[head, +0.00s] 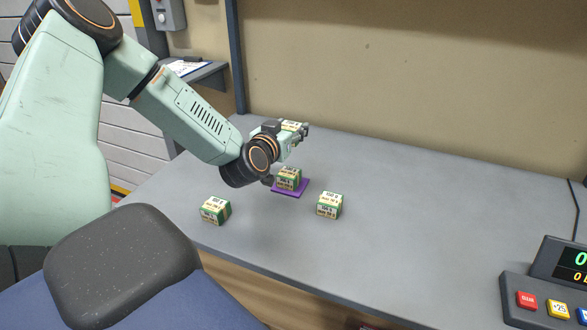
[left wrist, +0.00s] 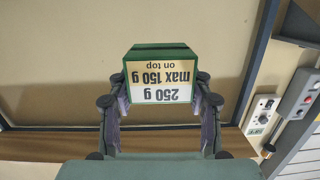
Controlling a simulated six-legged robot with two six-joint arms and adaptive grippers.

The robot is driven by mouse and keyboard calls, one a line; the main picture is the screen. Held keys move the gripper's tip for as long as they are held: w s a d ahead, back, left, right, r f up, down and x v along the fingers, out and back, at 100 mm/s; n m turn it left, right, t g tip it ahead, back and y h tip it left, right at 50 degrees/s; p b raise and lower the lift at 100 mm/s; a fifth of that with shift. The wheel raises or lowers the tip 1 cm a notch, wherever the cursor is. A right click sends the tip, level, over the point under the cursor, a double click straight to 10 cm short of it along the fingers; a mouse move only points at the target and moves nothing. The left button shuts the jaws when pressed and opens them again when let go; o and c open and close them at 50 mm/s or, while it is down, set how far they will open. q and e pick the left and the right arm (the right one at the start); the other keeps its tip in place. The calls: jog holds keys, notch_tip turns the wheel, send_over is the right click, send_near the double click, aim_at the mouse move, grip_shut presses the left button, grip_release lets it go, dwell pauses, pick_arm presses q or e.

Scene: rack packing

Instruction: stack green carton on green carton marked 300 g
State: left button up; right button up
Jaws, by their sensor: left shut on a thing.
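My left gripper (head: 295,132) is shut on a green carton (left wrist: 163,80), in the air above the table. In the left wrist view its label reads "250 g, max 150 g on top", upside down, and fingers are on both its sides. In the head view the held carton is partly hidden by the gripper. Below it, a green carton (head: 288,179) stands on a purple mat (head: 290,192). Two more green cartons stand on the table, one at the left (head: 214,211) and one right of the mat (head: 330,206). Their printed weights are too small to read surely. My right gripper is not in view.
The grey table (head: 430,220) is clear to the right of the cartons. A device with a display and coloured buttons (head: 545,290) stands at the right front. A wall is behind the table. A small shelf (head: 205,76) with papers is at the back left.

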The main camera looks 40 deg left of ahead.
pick_arm(q)
jog(key=b, duration=0.3)
send_over(288, 173)
jog(key=f, duration=0.6)
jog(key=shift+w+a+f, duration=0.15)
jog(key=shift+w+a, duration=0.1)
jog(key=shift+d+f, duration=0.25)
jog(key=shift+d, duration=0.05)
notch_tip(288, 173, down, 3)
jog(key=shift+a+f+b, duration=0.15)
jog(key=shift+b, duration=0.8)
jog(key=shift+s+f, duration=0.1)
jog(key=shift+f, duration=0.1)
jog(key=shift+s, duration=0.1)
jog(key=shift+f, duration=0.15)
